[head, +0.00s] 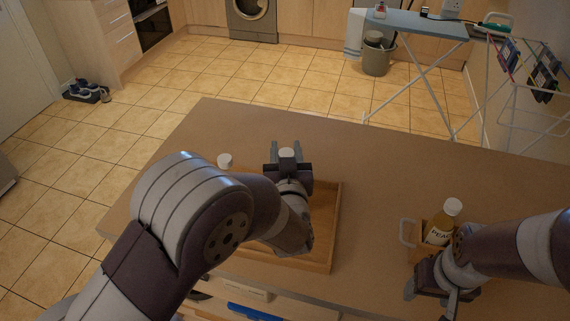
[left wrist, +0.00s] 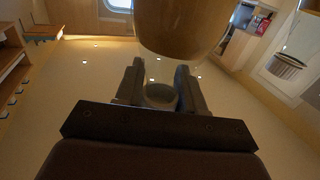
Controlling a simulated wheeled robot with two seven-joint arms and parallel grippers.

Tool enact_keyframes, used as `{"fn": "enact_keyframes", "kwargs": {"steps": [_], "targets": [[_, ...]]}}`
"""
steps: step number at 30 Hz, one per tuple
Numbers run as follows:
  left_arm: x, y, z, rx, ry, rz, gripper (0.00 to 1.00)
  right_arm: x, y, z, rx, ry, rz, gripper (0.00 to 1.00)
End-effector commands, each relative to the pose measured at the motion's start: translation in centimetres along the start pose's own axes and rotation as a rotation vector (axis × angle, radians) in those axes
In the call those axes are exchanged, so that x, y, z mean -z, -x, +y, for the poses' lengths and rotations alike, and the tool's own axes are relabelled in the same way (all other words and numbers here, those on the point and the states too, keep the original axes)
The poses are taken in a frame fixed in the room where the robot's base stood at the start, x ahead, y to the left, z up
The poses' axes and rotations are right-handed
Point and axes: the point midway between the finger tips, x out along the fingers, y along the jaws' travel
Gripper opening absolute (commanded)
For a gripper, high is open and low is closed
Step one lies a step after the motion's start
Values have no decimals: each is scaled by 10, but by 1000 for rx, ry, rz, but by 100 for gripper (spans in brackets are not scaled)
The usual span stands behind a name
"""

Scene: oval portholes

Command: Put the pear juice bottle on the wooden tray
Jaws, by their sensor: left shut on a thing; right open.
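A bottle of yellow juice (head: 440,232) with a white cap stands at the right of the table; its partly hidden label seems to read "PEAR". It stands at a small brown holder with a pale handle (head: 407,234). My right gripper (head: 432,292) is open in front of it, at the picture's lower right. The wooden tray (head: 336,212) lies mid-table, partly hidden by my left arm. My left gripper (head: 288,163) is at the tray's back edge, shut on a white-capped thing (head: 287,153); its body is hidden. In the left wrist view, a grey round end (left wrist: 160,95) shows between the fingers.
Another white cap (head: 224,160) shows behind my left arm, near the tray's back left. The table (head: 390,165) is clear between tray and bottle and along the back. A large brown rounded shape (left wrist: 185,25) fills the top of the left wrist view; I cannot tell what it is.

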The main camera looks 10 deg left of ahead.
Motion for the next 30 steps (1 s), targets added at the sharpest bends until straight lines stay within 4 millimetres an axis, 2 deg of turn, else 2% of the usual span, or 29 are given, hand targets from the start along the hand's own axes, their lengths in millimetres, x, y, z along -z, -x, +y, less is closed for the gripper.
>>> {"fn": "enact_keyframes", "kwargs": {"steps": [9,20,21,23,24,30], "targets": [[-39,-2,-1,-1,1,1,0,0,1,0,0,0,0,64],[-45,-2,-1,-1,2,3,0,0,-3,0,0,0,0,64],[-46,-2,-1,-1,0,0,42,0,-4,0,0,0,0,64],[-45,-2,-1,-1,0,0,61,0,-2,0,0,0,0,64],[-45,-2,-1,-1,0,0,64,0,-2,0,0,0,0,64],[-44,-2,-1,-1,1,1,64,0,-2,0,0,0,0,64]]}}
